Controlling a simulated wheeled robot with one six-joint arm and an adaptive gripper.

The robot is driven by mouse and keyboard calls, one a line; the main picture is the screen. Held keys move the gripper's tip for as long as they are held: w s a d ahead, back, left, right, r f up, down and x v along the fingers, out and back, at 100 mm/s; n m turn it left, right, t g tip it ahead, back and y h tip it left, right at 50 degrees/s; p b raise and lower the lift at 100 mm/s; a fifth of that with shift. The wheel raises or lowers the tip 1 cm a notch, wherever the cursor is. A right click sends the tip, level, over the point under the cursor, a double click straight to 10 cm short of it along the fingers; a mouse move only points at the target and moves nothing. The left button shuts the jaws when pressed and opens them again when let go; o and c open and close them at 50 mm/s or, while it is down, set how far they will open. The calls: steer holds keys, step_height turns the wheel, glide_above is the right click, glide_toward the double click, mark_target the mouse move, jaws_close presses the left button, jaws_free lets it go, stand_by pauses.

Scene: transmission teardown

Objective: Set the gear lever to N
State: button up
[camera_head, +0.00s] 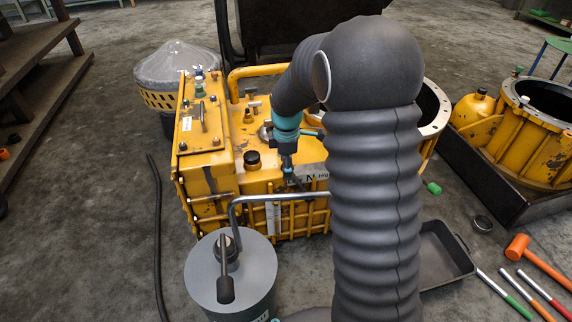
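The yellow transmission housing (225,172) stands on the floor at centre left. A small light plate with a black "N" and further letters (318,176) is on its front upper edge, partly hidden by my arm. My gripper (288,168) points down at the housing just left of this plate. A dark, narrow piece shows under the gripper; I cannot tell whether it is the gear lever or the fingertips. The lever's position cannot be made out. Whether the fingers are open or shut is too small to tell.
A grey cylinder (205,272) with a bent metal bar stands in front. A black tray (445,258), an orange mallet (520,247) and several coloured-handled tools lie at right. Another yellow housing (520,135) is far right. A black cable (157,230) lies on the floor at left.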

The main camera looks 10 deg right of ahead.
jaws_close()
steer(key=shift+d+r, duration=0.2)
steer(key=shift+d, duration=0.3)
steer(key=d+r+y+b, duration=0.1)
steer(key=d+y+b, duration=0.1)
steer(key=d+y, duration=0.3)
steer(key=d, duration=0.2)
steer(key=shift+d+r, duration=0.15)
steer(key=shift+d, duration=0.15)
jaws_free()
steer(key=shift+r, duration=0.1)
